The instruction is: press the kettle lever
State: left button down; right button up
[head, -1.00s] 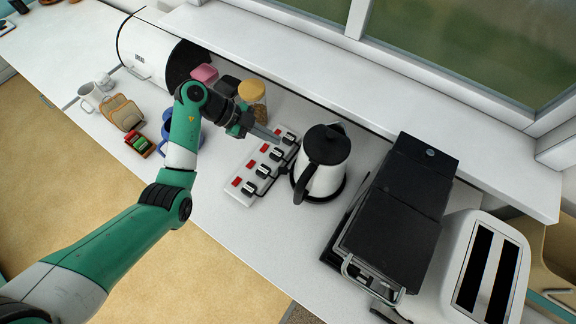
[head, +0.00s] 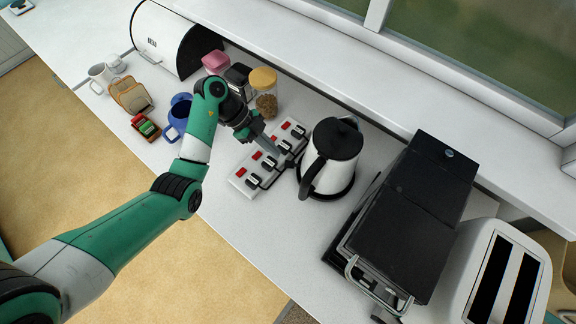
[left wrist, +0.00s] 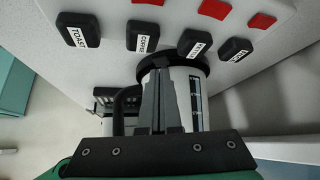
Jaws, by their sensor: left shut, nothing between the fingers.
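The kettle (head: 345,178) is white with a black lid and black handle, upright on its black base. In the left wrist view the kettle (left wrist: 197,105) is partly hidden behind my fingers. I cannot make out its lever for certain. My left gripper (head: 276,152) is shut and empty, just left of the kettle, with its fingertips over the white power strip (head: 240,185). In the left wrist view the shut fingers (left wrist: 166,85) overlap the kettle; I cannot tell whether they touch anything. My right gripper is not in view.
The strip carries red switches and black plugs, with labels like TOAST (left wrist: 77,30). A black grill (head: 405,230) and white toaster (head: 500,280) stand right. A jar (head: 265,95), blue mug (head: 178,115) and bread box (head: 160,40) stand left. The counter in front is clear.

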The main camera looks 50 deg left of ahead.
aim_at(288, 164)
pick_arm(q)
jog(key=b+x, duration=0.3)
jog(key=shift+f, duration=0.25)
jog(key=shift+w+d+f, duration=0.1)
jog(key=shift+d, duration=0.15)
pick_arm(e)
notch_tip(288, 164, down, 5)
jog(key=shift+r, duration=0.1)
